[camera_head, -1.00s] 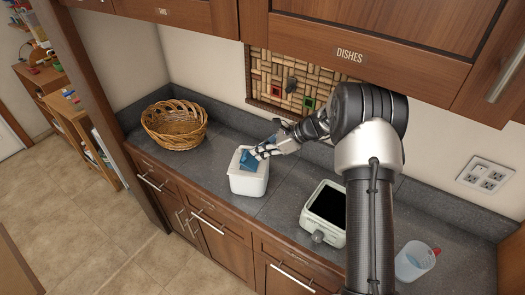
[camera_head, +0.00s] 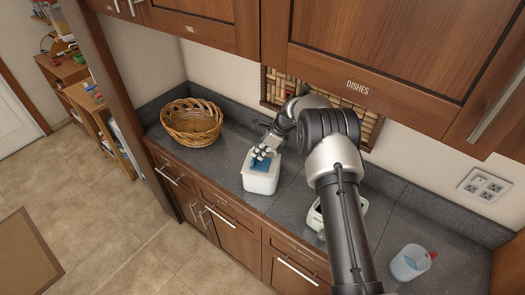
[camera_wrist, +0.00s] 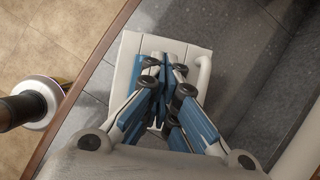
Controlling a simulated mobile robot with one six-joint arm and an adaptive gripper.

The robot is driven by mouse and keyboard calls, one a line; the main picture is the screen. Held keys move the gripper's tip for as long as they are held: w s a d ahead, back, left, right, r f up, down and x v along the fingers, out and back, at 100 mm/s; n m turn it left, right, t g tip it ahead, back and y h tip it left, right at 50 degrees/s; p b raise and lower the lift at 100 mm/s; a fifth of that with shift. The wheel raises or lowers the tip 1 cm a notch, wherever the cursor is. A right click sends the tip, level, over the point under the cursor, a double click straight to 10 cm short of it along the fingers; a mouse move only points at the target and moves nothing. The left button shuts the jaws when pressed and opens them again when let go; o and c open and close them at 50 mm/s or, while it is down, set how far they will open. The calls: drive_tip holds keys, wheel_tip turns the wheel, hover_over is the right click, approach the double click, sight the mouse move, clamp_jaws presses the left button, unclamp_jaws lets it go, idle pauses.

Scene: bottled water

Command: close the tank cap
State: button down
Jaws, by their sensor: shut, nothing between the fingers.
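The white tank (camera_head: 261,182) stands on the counter, right of the basket. A blue patch, which looks like the cap (camera_head: 261,165), lies roughly flat on its top; whether it sits fully flush I cannot tell. My gripper (camera_head: 263,152) is shut and empty, pointing down just over the tank's top at the blue part. In the wrist view my gripper's blue-sided fingers (camera_wrist: 165,80) meet above the white tank top (camera_wrist: 135,45). The fingers hide much of the top there, and contact cannot be made out.
A wicker basket (camera_head: 191,122) stands to the left. A pale container (camera_head: 314,218) is partly hidden behind my arm. A clear jug with a red part (camera_head: 409,263) is at the right. Upper cabinets (camera_head: 375,60) overhang the counter (camera_head: 225,152).

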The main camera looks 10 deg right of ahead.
drive_tip(key=shift+a+f, duration=0.2)
drive_tip(key=shift+a, duration=0.05)
drive_tip(key=shift+s+a+r+b, duration=0.15)
drive_tip(key=shift+s+a+b, duration=0.15)
drive_tip(key=shift+b, duration=0.15)
drive_tip(key=shift+w+a+f, duration=0.1)
drive_tip(key=shift+w+f, duration=0.15)
drive_tip(key=shift+w, duration=0.15)
drive_tip(key=shift+s, duration=0.1)
drive_tip(key=shift+r, duration=0.1)
drive_tip(key=shift+r+p, duration=0.35)
drive_tip(key=shift+r, duration=0.45)
drive_tip(key=shift+f, duration=0.1)
